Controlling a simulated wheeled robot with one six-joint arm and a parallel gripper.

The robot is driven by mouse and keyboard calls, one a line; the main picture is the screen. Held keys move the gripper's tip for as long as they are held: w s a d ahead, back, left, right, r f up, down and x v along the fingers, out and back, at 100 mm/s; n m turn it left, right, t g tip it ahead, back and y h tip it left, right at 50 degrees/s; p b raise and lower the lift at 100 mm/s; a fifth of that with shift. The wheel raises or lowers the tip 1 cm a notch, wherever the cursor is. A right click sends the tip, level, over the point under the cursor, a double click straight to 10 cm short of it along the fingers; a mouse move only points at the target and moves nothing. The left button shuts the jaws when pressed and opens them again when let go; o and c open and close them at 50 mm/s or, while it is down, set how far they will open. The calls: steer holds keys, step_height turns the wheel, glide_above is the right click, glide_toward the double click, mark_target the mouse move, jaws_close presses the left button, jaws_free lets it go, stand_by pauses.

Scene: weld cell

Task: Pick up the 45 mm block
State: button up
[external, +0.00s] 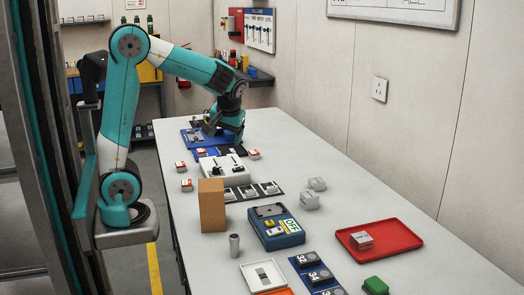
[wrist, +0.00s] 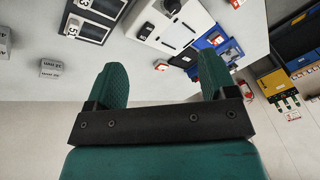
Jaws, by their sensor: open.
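I cannot tell which thing is the 45 mm block, since no label with that size is readable. Candidates in the external view are two small grey blocks, a far one (external: 316,184) and a nearer one (external: 309,201), right of the middle of the table, and a third grey block (external: 361,240) in the red tray (external: 408,237). In the wrist view a labelled grey block (wrist: 52,68) lies left of my gripper (wrist: 163,82), with another (wrist: 3,42) cut off at the left edge. My gripper is open with nothing between its fingers, above the far part of the table.
A brown box (external: 211,205), a grey cylinder (external: 234,245), a blue device (external: 277,228) and a green block (external: 376,285) stand on the table (external: 345,205). A white fixture (external: 222,168) lies near my arm's end. The table's right side is mostly clear along the wall.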

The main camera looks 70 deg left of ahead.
steer(key=w+d+r+n+p, duration=0.1)
steer(key=w+d+n+p, duration=0.1)
steer(key=w+d, duration=0.45)
steer(key=w+d+r+n+p, duration=0.1)
steer(key=w+d+n+p, duration=0.15)
steer(key=w, duration=0.65)
steer(key=w+d+f+n+p, duration=0.1)
steer(key=w+d+f+n, duration=0.15)
steer(key=d, duration=0.35)
steer(key=w+d+f+n+p, duration=0.1)
steer(key=w+d, duration=0.3)
steer(key=d, duration=0.2)
steer(key=b, duration=0.1)
glide_toward(310, 194)
steer(key=x, duration=0.5)
steer(key=shift+d, duration=0.15)
steer(key=shift+p+x, duration=0.75)
steer(key=shift+x, duration=2.4)
steer(key=shift+c, duration=0.4)
steer(key=c, duration=1.1)
